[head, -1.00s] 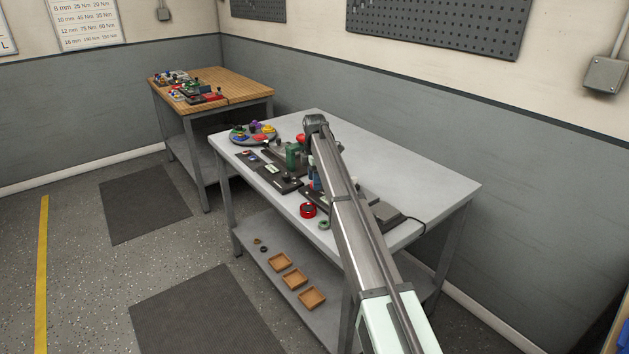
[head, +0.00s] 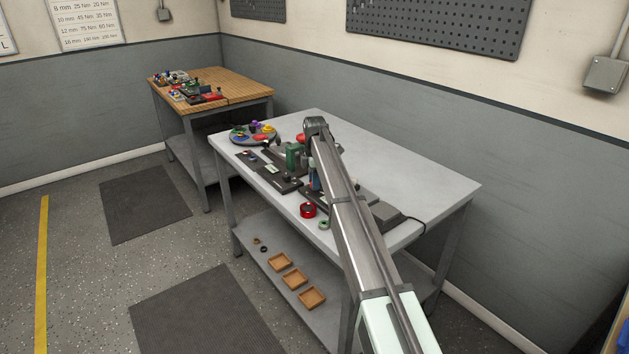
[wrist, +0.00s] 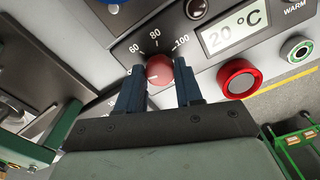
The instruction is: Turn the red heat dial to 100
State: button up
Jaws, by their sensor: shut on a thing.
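The red heat dial (wrist: 159,71) sits on a grey panel in the wrist view, below a printed scale reading 60, 80 and 100. A faint pale mark shows on the dial's lower left; I cannot tell the setting surely. My gripper (wrist: 158,66) has its two blue fingers on either side of the dial, shut on it. The panel display (wrist: 227,32) reads 20 °C. In the head view my arm covers the gripper and the dial.
Right of the dial are a red-ringed button (wrist: 239,79) and a green-ringed button (wrist: 297,50). A black knob (wrist: 196,8) is above.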

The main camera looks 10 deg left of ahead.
dwell(0.3)
jog(key=m, duration=0.7)
jog(key=shift+m, duration=0.3)
jog(key=m, duration=0.3)
jog(key=shift+m, duration=0.3)
jog(key=m, duration=0.3)
jog(key=shift+m, duration=0.4)
jog(key=m, duration=1)
jog(key=shift+m, duration=2.4)
